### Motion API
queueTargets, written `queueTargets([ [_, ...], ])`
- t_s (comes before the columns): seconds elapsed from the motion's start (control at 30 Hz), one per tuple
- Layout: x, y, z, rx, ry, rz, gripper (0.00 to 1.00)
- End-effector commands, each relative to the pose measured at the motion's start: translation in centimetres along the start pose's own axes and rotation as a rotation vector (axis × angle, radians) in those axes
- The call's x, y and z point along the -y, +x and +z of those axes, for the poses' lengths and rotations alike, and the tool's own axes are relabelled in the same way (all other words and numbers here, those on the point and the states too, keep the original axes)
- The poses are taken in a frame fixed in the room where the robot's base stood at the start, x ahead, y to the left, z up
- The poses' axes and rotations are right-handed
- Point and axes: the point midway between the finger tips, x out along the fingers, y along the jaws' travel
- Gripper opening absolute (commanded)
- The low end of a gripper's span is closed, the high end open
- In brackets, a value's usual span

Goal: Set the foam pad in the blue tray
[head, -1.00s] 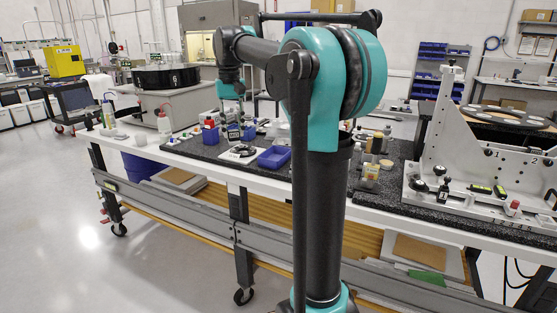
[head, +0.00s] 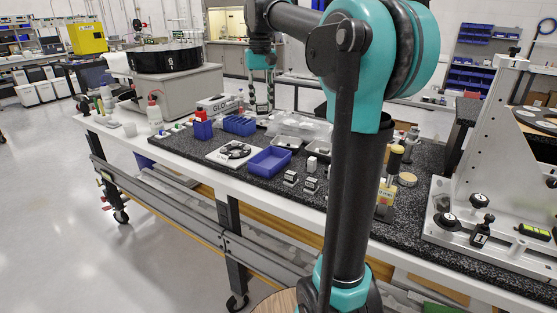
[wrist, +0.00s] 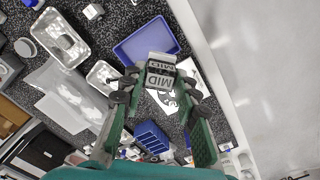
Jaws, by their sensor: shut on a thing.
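The foam pad (wrist: 160,80), seen as a small grey block with MID lettering, is between my fingertips in the wrist view. My gripper (wrist: 161,88) is shut on it. In the head view my gripper (head: 262,108) hangs beyond the blue tray, and the pad cannot be made out there. The blue tray (head: 270,161) lies on the dark worktop, left of my arm, and looks empty. In the wrist view the tray (wrist: 128,51) is just past the pad, which overlaps its near edge in the picture. The height between pad and tray cannot be told.
A white plate with a black disc (head: 234,151) lies beside the tray. Blue bins (head: 240,125) stand behind it. Small dark-and-white blocks (head: 310,185) sit to its right, and clear and metal trays (head: 287,142) behind. A tall grey fixture (head: 490,150) stands at right.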

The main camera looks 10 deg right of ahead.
Motion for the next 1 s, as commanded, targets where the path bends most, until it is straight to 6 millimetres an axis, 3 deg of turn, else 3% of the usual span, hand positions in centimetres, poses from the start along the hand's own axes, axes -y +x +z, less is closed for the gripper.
queueTargets([
  [0.17, 0.0, 1.9, 0.0, 0.000, 0.000, 0.000, 0.02],
  [0.7, 0.0, 14.4, 0.0, 0.000, 0.000, 0.000, 0.02],
  [1.0, 0.0, 16.8, 0.0, 0.000, 0.000, 0.000, 0.02],
])
